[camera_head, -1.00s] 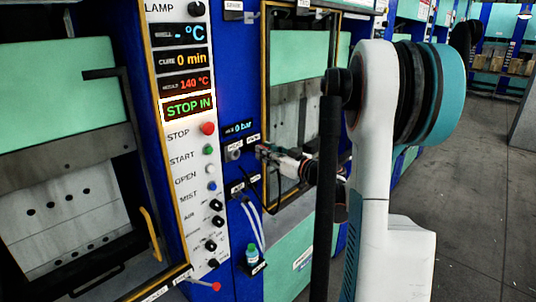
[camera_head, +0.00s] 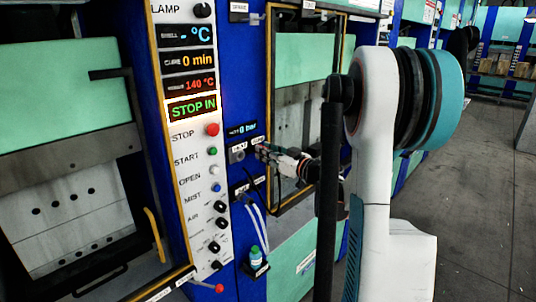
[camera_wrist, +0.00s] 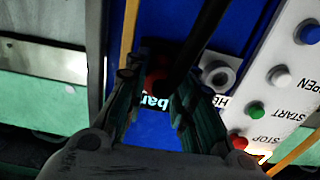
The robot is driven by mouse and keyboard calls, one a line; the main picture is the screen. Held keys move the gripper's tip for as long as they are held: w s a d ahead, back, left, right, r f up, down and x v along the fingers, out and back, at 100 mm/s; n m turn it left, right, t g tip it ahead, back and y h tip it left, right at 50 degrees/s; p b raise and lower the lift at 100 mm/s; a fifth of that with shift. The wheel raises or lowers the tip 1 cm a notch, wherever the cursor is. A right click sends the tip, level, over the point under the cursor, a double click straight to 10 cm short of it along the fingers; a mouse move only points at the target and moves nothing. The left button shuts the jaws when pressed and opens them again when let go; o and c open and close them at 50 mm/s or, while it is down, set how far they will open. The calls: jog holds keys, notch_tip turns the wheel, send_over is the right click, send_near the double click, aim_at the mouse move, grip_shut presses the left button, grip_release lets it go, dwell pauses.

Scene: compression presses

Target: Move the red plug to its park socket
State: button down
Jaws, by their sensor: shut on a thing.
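My gripper (camera_head: 262,150) is close to the blue panel just right of the red and green control column. In the wrist view my gripper (camera_wrist: 158,92) is shut on the red plug (camera_wrist: 157,76), which shows as a dark red patch between the fingertips. A thick black cable crosses in front of it. A grey round socket (camera_wrist: 217,76) is beside the plug, apart from it and empty; it also shows left of my gripper in the head view (camera_head: 237,152). The spot straight behind the plug is hidden, so I cannot tell whether the plug is seated.
The control column (camera_head: 193,150) with buttons and knobs stands left of my gripper. A small bar display (camera_head: 241,130) is just above. An open press (camera_head: 305,110) is to the right.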

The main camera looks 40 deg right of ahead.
jog(key=c, duration=1.3)
grip_release()
jog(key=shift+w, duration=0.1)
jog(key=s, duration=1.2)
jog(key=shift+d, duration=0.4)
